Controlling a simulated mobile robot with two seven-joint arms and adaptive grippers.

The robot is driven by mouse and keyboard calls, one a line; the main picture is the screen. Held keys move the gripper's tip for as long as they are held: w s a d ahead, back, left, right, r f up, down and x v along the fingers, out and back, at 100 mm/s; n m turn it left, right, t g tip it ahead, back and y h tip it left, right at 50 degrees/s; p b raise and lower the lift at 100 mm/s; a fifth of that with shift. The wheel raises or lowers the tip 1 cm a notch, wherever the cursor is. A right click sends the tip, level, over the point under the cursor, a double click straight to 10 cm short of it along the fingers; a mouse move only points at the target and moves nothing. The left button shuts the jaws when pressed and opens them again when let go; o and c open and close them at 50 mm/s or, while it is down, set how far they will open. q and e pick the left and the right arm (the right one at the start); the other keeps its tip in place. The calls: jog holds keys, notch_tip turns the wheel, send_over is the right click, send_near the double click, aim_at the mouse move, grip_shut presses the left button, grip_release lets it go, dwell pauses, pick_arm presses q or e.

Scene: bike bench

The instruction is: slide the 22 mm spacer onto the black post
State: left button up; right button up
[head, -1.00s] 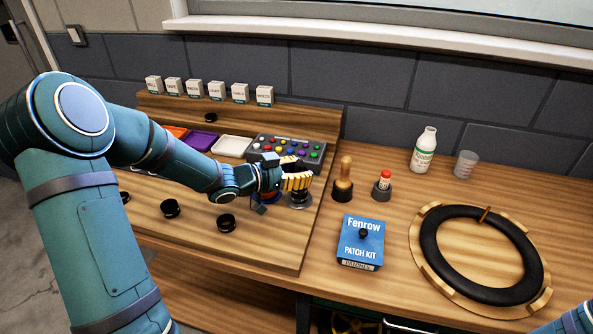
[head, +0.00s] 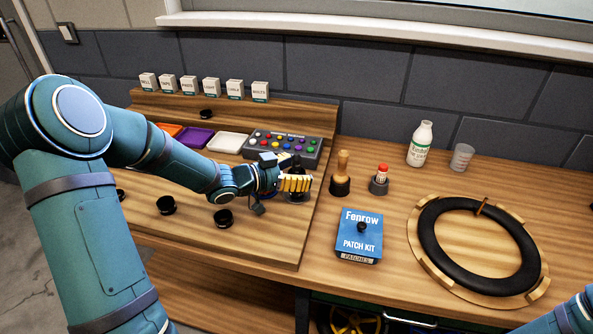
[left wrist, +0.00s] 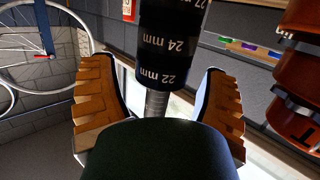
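My left gripper (head: 294,183) is at the right edge of the raised board, around a dark upright stack (head: 297,196). In the left wrist view, its tan ribbed fingers (left wrist: 158,88) are spread apart. A black banded stack shows between and beyond them, with a 22 mm band (left wrist: 165,74) at its near end and a 24 mm band (left wrist: 168,44) next to it. Gaps show on both sides. A grey ribbed rod (left wrist: 156,103) comes out of the near end. A dark rounded shape hides the rod's other end. My right gripper is out of view.
A button box (head: 283,147) stands just behind my left gripper. Several black round pieces, including one near piece (head: 224,220), sit on the board.

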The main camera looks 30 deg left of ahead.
pick_arm(q)
notch_tip(320, 180, up, 10)
jog(key=shift+r, duration=0.1)
dwell(0.4)
dwell(0.7)
